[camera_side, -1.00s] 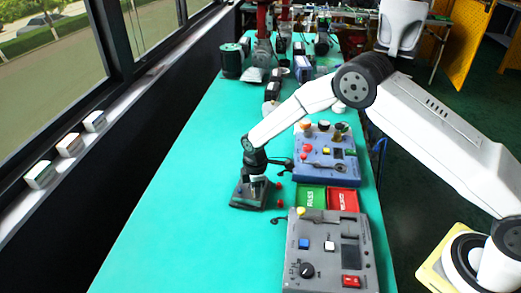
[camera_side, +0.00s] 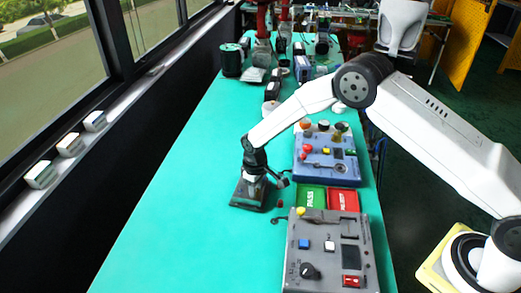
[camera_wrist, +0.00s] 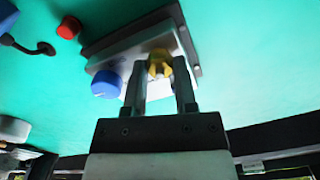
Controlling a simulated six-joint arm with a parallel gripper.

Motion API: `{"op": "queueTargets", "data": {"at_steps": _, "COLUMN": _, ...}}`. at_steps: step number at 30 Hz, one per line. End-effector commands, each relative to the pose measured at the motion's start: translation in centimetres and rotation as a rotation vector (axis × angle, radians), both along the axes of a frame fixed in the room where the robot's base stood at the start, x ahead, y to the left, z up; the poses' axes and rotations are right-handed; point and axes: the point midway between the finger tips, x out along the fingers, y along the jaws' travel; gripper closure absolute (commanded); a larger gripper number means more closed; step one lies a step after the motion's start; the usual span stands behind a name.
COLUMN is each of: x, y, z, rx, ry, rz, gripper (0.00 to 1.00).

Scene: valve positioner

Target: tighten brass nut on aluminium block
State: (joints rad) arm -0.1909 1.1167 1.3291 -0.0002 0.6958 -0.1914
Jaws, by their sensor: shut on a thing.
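The brass nut (camera_wrist: 158,62) shows in the wrist view as a yellow, lobed piece on the silver aluminium block (camera_wrist: 126,50). My gripper (camera_wrist: 160,72) reaches down over the block with one finger on each side of the nut, and it is shut on the nut. A blue round knob (camera_wrist: 106,84) is on the block, just left of my fingers. In the side view my gripper (camera_side: 254,178) stands over the dark base plate (camera_side: 244,196) of the block. The nut is hidden there.
A red piece (camera_wrist: 68,28) lies on the green table beside the block. Green (camera_side: 311,198) and red (camera_side: 343,200) trays, a grey control box (camera_side: 325,240) and a blue one (camera_side: 325,165) stand to the right. The table left of the block is clear.

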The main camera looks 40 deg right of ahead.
Motion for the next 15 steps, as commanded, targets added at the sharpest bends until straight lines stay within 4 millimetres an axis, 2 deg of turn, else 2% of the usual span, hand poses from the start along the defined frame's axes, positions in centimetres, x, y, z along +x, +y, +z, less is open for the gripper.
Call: {"op": "queueTargets", "data": {"at_steps": 15, "x": -0.03, "y": 0.0, "z": -0.06, "rx": 0.0, "ry": 0.0, "rz": -0.49, "gripper": 1.0}}
